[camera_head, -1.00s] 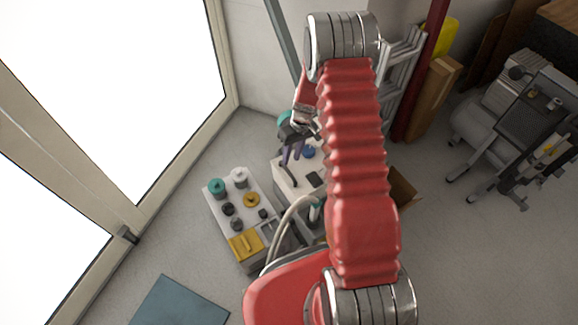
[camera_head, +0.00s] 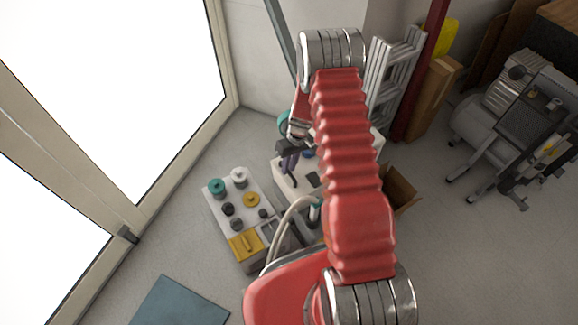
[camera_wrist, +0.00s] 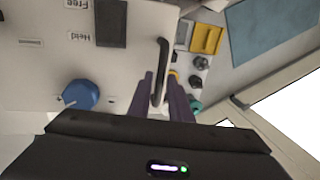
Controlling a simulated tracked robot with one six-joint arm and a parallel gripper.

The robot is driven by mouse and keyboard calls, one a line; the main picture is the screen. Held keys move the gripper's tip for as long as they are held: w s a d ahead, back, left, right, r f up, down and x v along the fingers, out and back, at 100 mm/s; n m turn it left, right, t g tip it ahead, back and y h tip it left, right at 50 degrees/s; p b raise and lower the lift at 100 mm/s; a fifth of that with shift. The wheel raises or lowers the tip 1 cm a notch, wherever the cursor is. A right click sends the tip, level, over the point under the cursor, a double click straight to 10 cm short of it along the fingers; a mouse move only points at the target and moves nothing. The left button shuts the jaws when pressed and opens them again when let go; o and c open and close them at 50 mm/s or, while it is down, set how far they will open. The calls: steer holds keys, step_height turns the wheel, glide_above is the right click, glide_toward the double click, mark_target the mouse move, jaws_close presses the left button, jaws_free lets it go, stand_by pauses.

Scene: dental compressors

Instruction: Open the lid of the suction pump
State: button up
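The suction pump is the white box (camera_head: 287,186) in the head view, partly hidden behind my arm. Its white top (camera_wrist: 40,75) fills the upper left of the wrist view, upside down, with labels reading "Free" and "Held", a dark rectangular panel (camera_wrist: 111,22) and a blue knob (camera_wrist: 80,94). A black bar handle (camera_wrist: 162,70) stands near the edge of the top. My gripper (camera_wrist: 161,80) has its purple fingers apart, with the handle appearing between their tips. I cannot tell whether either finger touches it. The gripper also shows in the head view (camera_head: 289,175). The lid looks closed.
A grey-white unit (camera_head: 220,195) with teal, black and yellow parts stands left of the pump. A pale hose (camera_head: 283,222) curves in front. An open cardboard box (camera_head: 399,190) is to the right. A blue mat (camera_head: 180,302) lies on the floor. A wheeled compressor (camera_head: 500,115) stands far right.

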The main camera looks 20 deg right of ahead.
jaws_close()
steer(key=shift+r, duration=0.15)
stand_by(0.4)
